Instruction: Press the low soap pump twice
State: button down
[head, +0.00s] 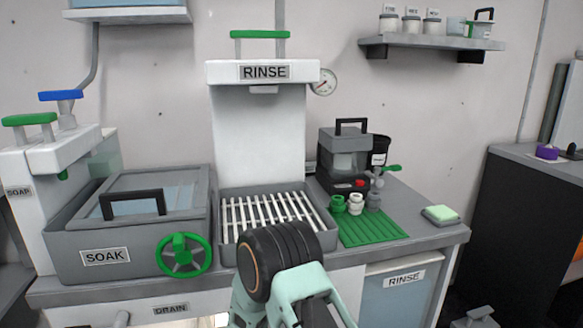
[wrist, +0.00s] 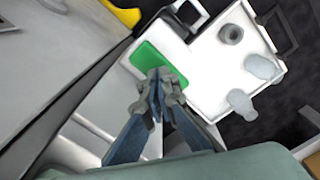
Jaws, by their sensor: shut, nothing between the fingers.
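The soap dispenser (head: 50,165), a white housing with a SOAP label, stands at the far left in the head view. Two pumps sit on top of it, one with a green T-handle (head: 29,119) and one with a blue T-handle (head: 61,96). The green handle is nearer and slightly lower in the picture; I see no label telling which is the low one. My gripper (wrist: 157,84) is shut and empty in the wrist view, pointing toward a green rectangle (wrist: 158,62) on a white surface. Neither pump shows in the wrist view. My gripper's fingers do not show in the head view.
The SOAK basin (head: 105,257) with a black-handled lid and a green valve wheel (head: 185,255) stands right of the soap dispenser. The RINSE unit (head: 262,72) with a slatted rack is in the middle. A green mat (head: 374,230) with small fittings lies right.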

jog(key=shift+f+b, duration=1.3)
jog(key=shift+f, duration=0.45)
jog(key=shift+r+p, duration=1.5)
jog(key=shift+r, duration=0.75)
notch_tip(320, 180, up, 6)
jog(key=p, duration=0.4)
